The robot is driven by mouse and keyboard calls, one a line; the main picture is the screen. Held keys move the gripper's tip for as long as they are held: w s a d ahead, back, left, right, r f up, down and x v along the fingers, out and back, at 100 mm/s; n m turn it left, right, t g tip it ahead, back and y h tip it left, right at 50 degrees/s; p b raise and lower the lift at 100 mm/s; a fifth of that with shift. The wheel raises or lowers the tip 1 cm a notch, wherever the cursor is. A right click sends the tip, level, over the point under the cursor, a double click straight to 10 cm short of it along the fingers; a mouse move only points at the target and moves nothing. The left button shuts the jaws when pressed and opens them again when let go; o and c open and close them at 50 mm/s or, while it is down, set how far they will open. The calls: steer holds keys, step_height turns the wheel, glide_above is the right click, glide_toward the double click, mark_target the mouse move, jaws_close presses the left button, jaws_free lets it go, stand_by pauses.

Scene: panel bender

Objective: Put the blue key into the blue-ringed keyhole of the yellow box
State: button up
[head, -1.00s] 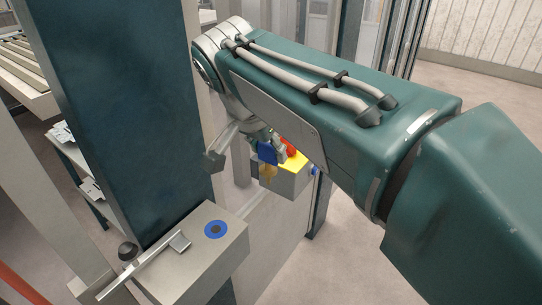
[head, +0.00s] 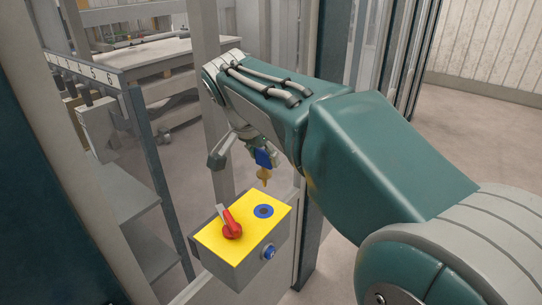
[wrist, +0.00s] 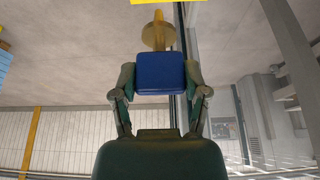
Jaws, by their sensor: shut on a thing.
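My gripper (head: 260,150) is shut on the blue head of the blue key (head: 263,158). The key's brass shaft points down, toward the yellow box (head: 213,238). The key tip is above and apart from the box, close above the blue-ringed keyhole (head: 264,211) in its yellow top, slightly toward the far side in the picture. In the wrist view, both fingers of my gripper (wrist: 160,85) flank the blue key head (wrist: 160,72). The brass part sticks out beyond it, and a yellow edge shows at the top. The keyhole is not visible there.
A red rotary handle (head: 231,228) stands on the box top, left of the keyhole. A blue button (head: 269,252) is on the box's side. A grey post (head: 206,110) rises behind the box. A shelf rack (head: 130,190) stands at left.

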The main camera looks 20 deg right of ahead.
mark_target(262, 176)
steer(key=shift+a+f, duration=0.2)
steer(key=shift+a, duration=0.15)
steer(key=shift+a+f, duration=0.25)
steer(key=shift+f, duration=0.35)
steer(key=shift+a+f, duration=0.25)
steer(key=shift+f, duration=0.35)
steer(key=d+f, duration=0.2)
steer(key=shift+f, duration=0.45)
steer(key=shift+a, duration=0.75)
steer(key=shift+s+d, duration=0.1)
steer(key=shift+d, duration=0.7)
steer(key=shift+a+f, duration=0.2)
steer(key=shift+a, duration=0.1)
steer(key=shift+d+f, duration=0.2)
steer(key=shift+f, duration=0.3)
steer(key=shift+a+f, duration=0.1)
steer(key=shift+f, duration=1.4)
